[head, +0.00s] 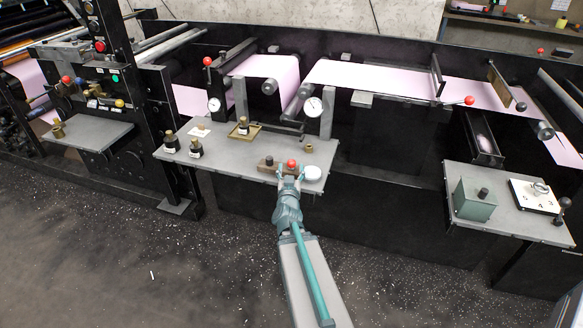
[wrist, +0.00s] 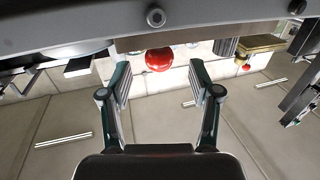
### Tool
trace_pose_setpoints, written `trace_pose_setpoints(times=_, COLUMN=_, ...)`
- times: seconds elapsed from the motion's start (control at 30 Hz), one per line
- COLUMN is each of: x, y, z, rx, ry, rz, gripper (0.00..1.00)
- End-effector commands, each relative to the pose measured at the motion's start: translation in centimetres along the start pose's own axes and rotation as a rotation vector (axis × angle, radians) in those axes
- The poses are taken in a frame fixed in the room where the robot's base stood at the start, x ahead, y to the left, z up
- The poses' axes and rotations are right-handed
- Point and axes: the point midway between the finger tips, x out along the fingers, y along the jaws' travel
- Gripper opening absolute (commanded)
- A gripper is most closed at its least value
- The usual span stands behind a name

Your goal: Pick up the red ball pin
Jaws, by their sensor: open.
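The red ball pin (head: 291,162) shows as a glossy red ball at the front edge of the middle grey table, by a small brown wooden block (head: 266,166). In the wrist view the red ball (wrist: 159,59) lies centred just past my fingertips, with its lower part hidden or not clear. My gripper (head: 291,172) is at the table's front edge, close to the ball. In the wrist view my gripper (wrist: 160,76) is open, with one finger on each side of the ball's line and nothing held between them.
A white round object (head: 312,173) sits right beside my gripper. A brass ring (head: 308,148), a wooden tray (head: 245,131) with a dark bottle and more dark bottles (head: 196,148) stand on the grey table (head: 225,158). Machine rollers and pink web lie behind.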

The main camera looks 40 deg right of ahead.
Motion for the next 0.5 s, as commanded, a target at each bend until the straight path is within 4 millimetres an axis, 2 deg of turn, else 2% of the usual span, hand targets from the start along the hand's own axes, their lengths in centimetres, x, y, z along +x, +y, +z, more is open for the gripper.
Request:
trace_pose_setpoints(times=0.1, x=2.0, y=0.0, z=0.3, rx=0.0, ry=0.001, rz=0.0, gripper=0.62)
trace_pose_setpoints(times=0.23, x=3.7, y=0.0, z=0.2, rx=0.001, ry=0.002, rz=0.0, gripper=0.62)
trace_pose_setpoints(times=0.5, x=4.0, y=0.1, z=0.2, rx=0.0, ry=0.001, rz=0.0, gripper=0.62)
